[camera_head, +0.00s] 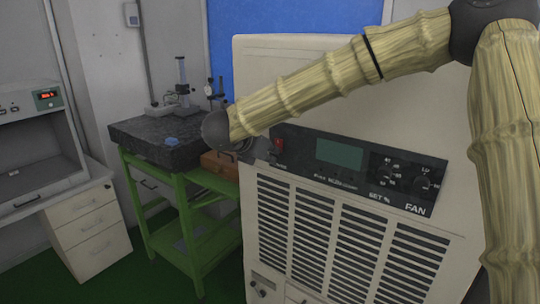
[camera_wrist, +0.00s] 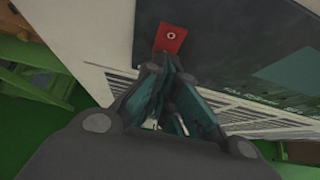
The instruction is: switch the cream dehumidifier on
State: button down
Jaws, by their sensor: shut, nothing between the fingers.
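The cream dehumidifier (camera_head: 440,130) stands at the right in the head view, with a dark control panel and a louvred front. Its red rocker switch (camera_head: 278,146) is at the panel's left end. The switch also shows in the wrist view (camera_wrist: 170,38), with a white ring mark on it. My gripper (camera_wrist: 166,66) is shut and empty, its fingertips just below the switch in the wrist picture. I cannot tell whether they touch it. In the head view my arm crosses in front of the panel's upper left, and the fingers are hard to make out there.
The panel also has a greenish display (camera_head: 339,153) and two knobs, one marked FAN (camera_head: 422,184). To the left, a green stand (camera_head: 190,235) carries a dark stone slab (camera_head: 135,135) with instruments. A white drawer cabinet (camera_head: 88,225) is further left. Green floor shows between them.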

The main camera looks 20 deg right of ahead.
jog(key=shift+w+d+f+b, duration=0.1)
jog(key=shift+f+b, duration=0.25)
jog(key=shift+b, duration=0.45)
jog(key=shift+r+h, duration=0.2)
jog(key=shift+h, duration=0.1)
jog(key=shift+r, duration=0.25)
jog(key=shift+r, duration=0.6)
jog(key=f+b+v, duration=0.1)
jog(key=b+v, duration=0.4)
jog(key=v, duration=0.8)
jog(key=shift+s+a, duration=0.35)
jog(key=shift+s, duration=0.1)
jog(key=shift+r, duration=0.1)
